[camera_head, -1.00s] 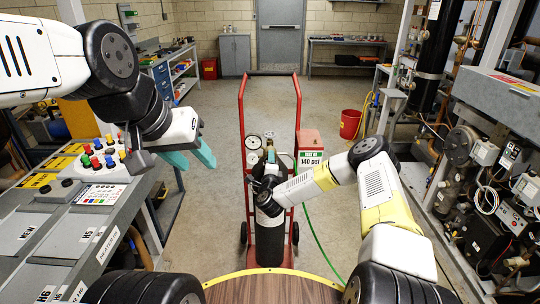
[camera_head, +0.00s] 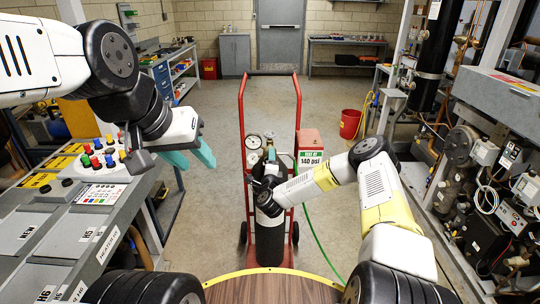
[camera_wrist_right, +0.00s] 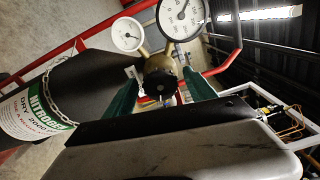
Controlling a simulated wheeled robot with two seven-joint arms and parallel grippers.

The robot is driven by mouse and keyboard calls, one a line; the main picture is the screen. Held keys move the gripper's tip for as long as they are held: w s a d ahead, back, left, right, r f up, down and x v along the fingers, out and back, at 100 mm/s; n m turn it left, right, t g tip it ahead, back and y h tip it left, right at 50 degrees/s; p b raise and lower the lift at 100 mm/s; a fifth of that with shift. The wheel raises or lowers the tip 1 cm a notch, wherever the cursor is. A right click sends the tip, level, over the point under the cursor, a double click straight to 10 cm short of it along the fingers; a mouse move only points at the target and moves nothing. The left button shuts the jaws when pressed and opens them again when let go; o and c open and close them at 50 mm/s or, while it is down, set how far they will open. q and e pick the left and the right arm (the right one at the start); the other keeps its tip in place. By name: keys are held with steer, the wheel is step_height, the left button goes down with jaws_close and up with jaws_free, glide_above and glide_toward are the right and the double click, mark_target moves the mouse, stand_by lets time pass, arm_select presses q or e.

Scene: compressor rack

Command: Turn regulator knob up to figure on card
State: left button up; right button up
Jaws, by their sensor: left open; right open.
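The black regulator knob (camera_wrist_right: 161,84) sits on a brass regulator in the right wrist view, with a small gauge (camera_wrist_right: 127,34) and a larger gauge (camera_wrist_right: 182,15) above it. The gauges also show small in the head view (camera_head: 253,142). The card (camera_head: 311,159) reads 140 psi on a red box behind the cylinder (camera_head: 269,240). My right gripper (camera_wrist_right: 164,90) is open, its teal fingers on either side of the knob; I cannot tell whether they touch it. In the head view my right wrist mostly hides the knob. My left gripper (camera_head: 190,156) is open and empty, above the left bench's right edge.
The cylinder stands on a red hand truck (camera_head: 298,110). A green hose (camera_head: 316,235) runs along the floor on its right. A control panel with coloured buttons (camera_head: 103,160) is by my left gripper. Compressor equipment lines the right; floor behind the truck is clear.

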steer(key=s, duration=0.7)
steer(key=shift+s, duration=0.3)
steer(key=shift+r, duration=0.1)
steer(key=w+a+r+n+g+y, duration=0.1)
steer(key=a+r+n+g+y, duration=0.25)
steer(key=r+n+y, duration=0.45)
steer(key=s+d+r+n+g+h, duration=0.1)
steer(key=s+d+r+n+g, duration=0.15)
steer(key=r+n, duration=0.2)
steer(key=s+d+r+n+g+h, duration=0.1)
steer(key=s+r+n+h, duration=0.1)
steer(key=s+r+n, duration=0.3)
steer(key=s+d+r+n+g+h, duration=0.2)
steer(key=s+d+r, duration=0.7)
steer(key=s+r, duration=0.15)
steer(key=s+d+r+g, duration=0.1)
steer(key=s+d, duration=0.1)
steer(key=s, duration=0.8)
steer(key=s+d+r+g, duration=0.1)
steer(key=s+d, duration=0.2)
steer(key=s, duration=0.7)
steer(key=shift+s+r+n+g+h, duration=0.35)
steer(key=shift+n+g+h, duration=0.05)
steer(key=shift+n, duration=0.05)
steer(key=shift+d, duration=0.1)
